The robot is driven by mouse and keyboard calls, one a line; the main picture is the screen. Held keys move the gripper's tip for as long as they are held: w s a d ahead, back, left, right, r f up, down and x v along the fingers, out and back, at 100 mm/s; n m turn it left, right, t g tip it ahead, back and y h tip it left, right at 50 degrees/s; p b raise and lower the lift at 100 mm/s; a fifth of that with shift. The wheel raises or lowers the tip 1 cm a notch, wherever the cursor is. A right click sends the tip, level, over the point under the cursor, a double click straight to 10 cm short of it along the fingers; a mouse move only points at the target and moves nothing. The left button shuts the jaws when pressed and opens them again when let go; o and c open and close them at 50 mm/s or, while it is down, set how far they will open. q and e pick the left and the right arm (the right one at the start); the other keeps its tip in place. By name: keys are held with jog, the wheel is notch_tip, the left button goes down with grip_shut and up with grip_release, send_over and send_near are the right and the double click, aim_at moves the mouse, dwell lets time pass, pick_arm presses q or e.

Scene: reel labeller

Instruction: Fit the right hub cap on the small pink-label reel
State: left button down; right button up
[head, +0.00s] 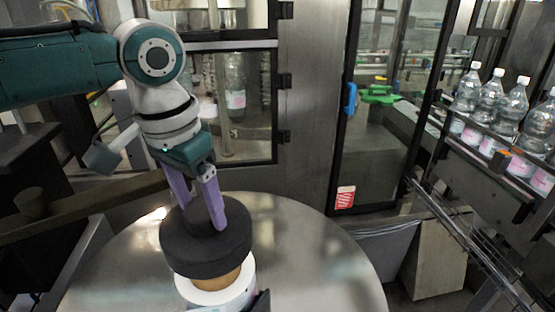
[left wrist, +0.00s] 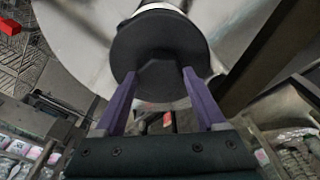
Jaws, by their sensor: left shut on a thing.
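A black round hub cap (head: 180,250) is in my left gripper (head: 205,212), whose two purple fingers are shut on its raised middle knob. In the left wrist view the cap (left wrist: 160,40) shows as a dark disc, with the fingertips (left wrist: 160,74) on either side of the knob. A white reel (head: 218,294) with a brown core (head: 224,279) stands under the cap in the head view. The cap sits up and left of the reel's middle and hides much of its top. I cannot tell whether they touch. No pink label shows on the reel. My right gripper is not in view.
The reel stands on a round shiny metal table (head: 320,260) with bare room on its right. A small dark piece (head: 262,303) is close beside the reel at the bottom edge. Bottles (head: 490,100) line a conveyor at the right. Machine doors (head: 300,110) stand behind.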

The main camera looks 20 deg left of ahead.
aim_at(205, 233)
pick_arm(q)
jog(key=shift+f+b, duration=1.75)
jog(key=shift+f, duration=1.25)
grip_release()
jog(key=r, duration=0.3)
jog(key=r+b, duration=0.1)
jog(key=r, duration=0.2)
jog(key=s+r+b, duration=0.1)
jog(key=r, duration=0.2)
jog(key=shift+s+a+r, duration=0.1)
jog(key=shift+r, duration=0.3)
